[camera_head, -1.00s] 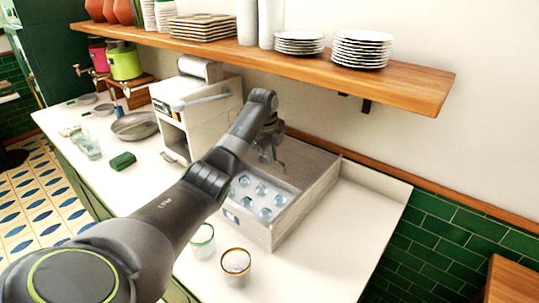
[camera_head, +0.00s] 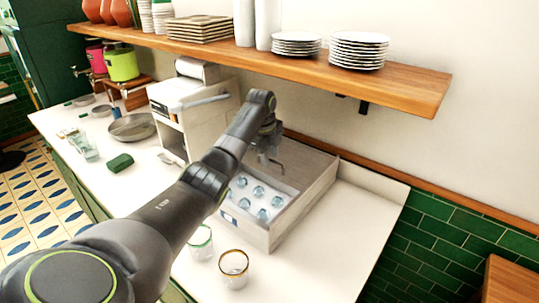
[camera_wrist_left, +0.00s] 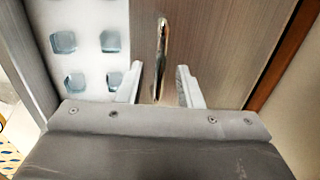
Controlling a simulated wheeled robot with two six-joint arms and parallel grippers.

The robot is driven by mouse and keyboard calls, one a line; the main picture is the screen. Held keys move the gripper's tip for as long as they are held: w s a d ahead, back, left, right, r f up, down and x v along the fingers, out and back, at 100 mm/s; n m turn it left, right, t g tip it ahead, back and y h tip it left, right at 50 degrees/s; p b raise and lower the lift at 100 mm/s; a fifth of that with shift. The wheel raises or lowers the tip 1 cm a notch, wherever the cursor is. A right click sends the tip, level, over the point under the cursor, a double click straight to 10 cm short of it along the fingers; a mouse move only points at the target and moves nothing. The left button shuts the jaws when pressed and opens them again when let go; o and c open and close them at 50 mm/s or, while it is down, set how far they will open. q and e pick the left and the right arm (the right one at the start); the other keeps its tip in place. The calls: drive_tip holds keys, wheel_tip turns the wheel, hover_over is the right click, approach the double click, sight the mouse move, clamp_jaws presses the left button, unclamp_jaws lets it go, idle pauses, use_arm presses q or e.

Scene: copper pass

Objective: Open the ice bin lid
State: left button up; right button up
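The ice bin (camera_head: 285,225) is a pale box on the counter in the head view. Its front part is uncovered and shows several bluish ice cubes (camera_head: 258,192) on white; they also show in the left wrist view (camera_wrist_left: 74,82). The grey lid (camera_head: 300,163) lies over the back part and fills the middle of the wrist view (camera_wrist_left: 220,45). A slim metal handle (camera_wrist_left: 162,45) stands on the lid. My left gripper (camera_head: 268,157) is over the lid; its two fingers are apart in the wrist view (camera_wrist_left: 158,85), with the handle between them and gaps on both sides. My right gripper is not in view.
Two glasses (camera_head: 234,266) stand in front of the bin. A white machine (camera_head: 188,115) stands left of it, with a green cloth (camera_head: 120,162) and a pan (camera_head: 132,127) beyond. A wooden shelf (camera_head: 400,82) with plates hangs above. The counter right of the bin is clear.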

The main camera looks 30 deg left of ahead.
use_arm(q)
wheel_tip(320, 180, up, 12)
drive_tip(key=s+b, duration=0.2)
drive_tip(key=shift+s+a, duration=0.15)
drive_tip(key=shift+f, duration=0.2)
idle(0.3)
